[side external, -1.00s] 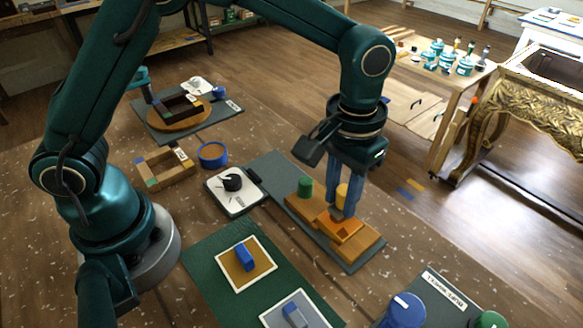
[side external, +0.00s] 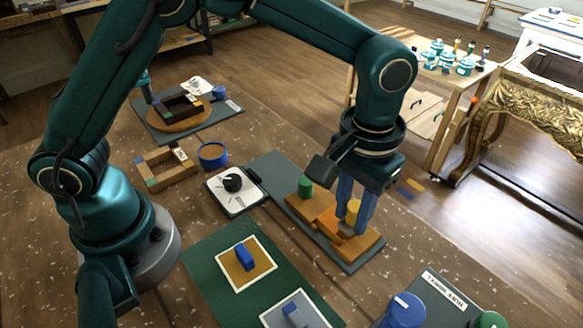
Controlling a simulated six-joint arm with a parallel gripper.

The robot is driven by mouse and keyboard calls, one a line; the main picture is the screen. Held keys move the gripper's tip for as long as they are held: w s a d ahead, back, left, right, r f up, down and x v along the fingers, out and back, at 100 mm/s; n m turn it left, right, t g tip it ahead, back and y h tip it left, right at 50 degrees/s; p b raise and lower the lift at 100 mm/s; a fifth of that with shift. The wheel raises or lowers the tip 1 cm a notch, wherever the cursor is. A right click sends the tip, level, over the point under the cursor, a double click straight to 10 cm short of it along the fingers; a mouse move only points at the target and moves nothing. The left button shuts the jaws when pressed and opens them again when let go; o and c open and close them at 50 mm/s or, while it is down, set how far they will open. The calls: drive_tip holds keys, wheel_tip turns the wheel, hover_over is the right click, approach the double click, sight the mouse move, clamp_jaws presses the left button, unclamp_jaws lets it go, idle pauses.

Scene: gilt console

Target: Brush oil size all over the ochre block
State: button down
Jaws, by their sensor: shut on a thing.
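An ochre-orange wooden block (side external: 367,246) lies on a dark grey board (side external: 268,166) right of centre, with raised parts. My gripper (side external: 353,220) points down over its right part, its blue fingers shut on a yellow knob (side external: 353,209). A small greyish piece (side external: 345,233) shows just below the fingers, close to the block; I cannot tell if it touches. A green knob (side external: 305,187) stands upright at the block's left end. The fingers hide part of the block, and no oil coating can be made out.
A green mat (side external: 205,258) in front holds an ochre panel (side external: 262,273) with a blue block (side external: 244,257). A white dial box (side external: 228,204) and blue bowl (side external: 212,155) stand left of the board. Blue (side external: 405,310) and green (side external: 487,320) knobs are front right.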

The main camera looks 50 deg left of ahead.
drive_tip(key=shift+a, duration=2.9)
drive_tip(key=shift+d, duration=3.35)
drive_tip(key=shift+a, duration=3.45)
wheel_tip(320, 180, up, 8)
drive_tip(key=shift+f, duration=0.1)
